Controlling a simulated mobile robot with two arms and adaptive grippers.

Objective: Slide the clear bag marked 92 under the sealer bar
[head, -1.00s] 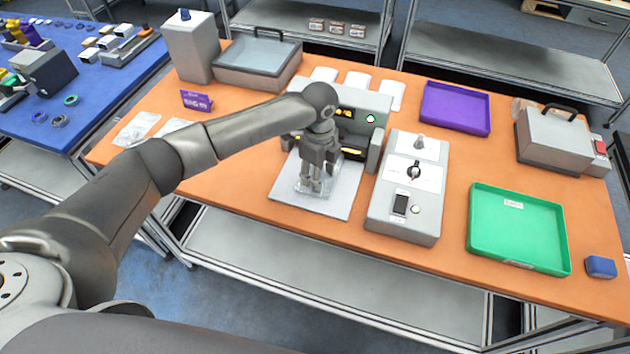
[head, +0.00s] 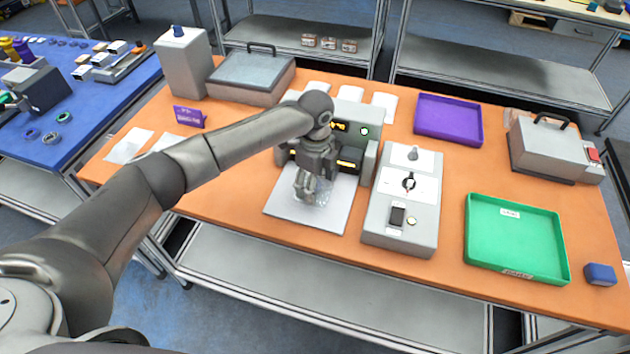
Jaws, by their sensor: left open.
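A clear bag (head: 323,194) lies on the light grey plate (head: 285,208) in front of the sealer. My left gripper (head: 303,196) is low over the plate, at the left part of the bag. It is open; whether its fingers touch the bag I cannot tell. The sealer (head: 369,156) is a grey machine with amber displays and a round green-white light, standing just behind the plate. My arm and gripper hide part of the sealer and its bar. No number on the bag can be read. My right gripper is not in view.
A grey control box (head: 400,225) with a knob stands right of the plate. A green tray (head: 515,240), a purple tray (head: 448,118) and a grey machine with a handle (head: 550,150) are farther right. White sheets or bags (head: 128,146) lie at the left.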

